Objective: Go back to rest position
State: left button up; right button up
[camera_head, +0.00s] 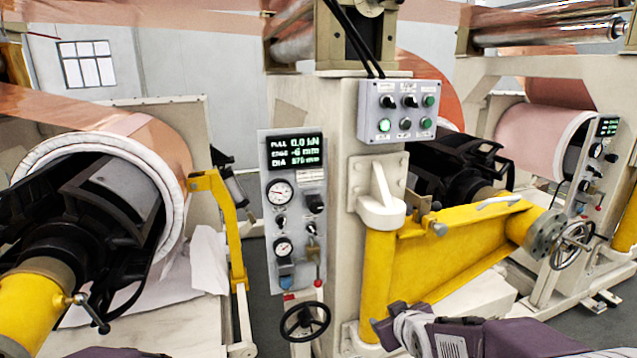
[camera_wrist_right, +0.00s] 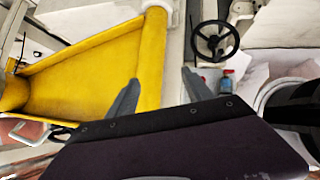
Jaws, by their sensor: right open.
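My right gripper (camera_head: 388,325) shows low in the head view, in front of the foot of the yellow swing arm (camera_head: 440,260). In the right wrist view my right gripper (camera_wrist_right: 160,84) has its two grey fingers spread apart with nothing between them. The yellow arm (camera_wrist_right: 90,75) lies to the left of the fingers there, and the black handwheel (camera_wrist_right: 232,42) is beyond them to the right. I cannot tell whether a fingertip touches the yellow arm. Only a purple piece of my left arm shows at the bottom edge of the head view; my left gripper is out of view.
A grey gauge panel (camera_head: 296,215) with a lit display and a button box (camera_head: 398,111) are on the cream machine column (camera_head: 340,180). A copper foil roll (camera_head: 155,150) stands at the left. Another roll (camera_head: 540,130) and a handwheel (camera_head: 573,246) are at the right.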

jog(key=s+d+f+m+g, duration=0.1)
jog(key=s+f+m+g, duration=0.1)
jog(key=s+f+g, duration=0.5)
jog(key=s+f+m+g, duration=0.15)
jog(key=s+f, duration=0.35)
jog(key=s, duration=0.7)
notch_tip(320, 180, up, 12)
jog(key=s+m+p, duration=0.1)
jog(key=s+p, duration=0.1)
jog(key=p, duration=1)
jog(key=shift+g, duration=0.25)
dwell(1.8)
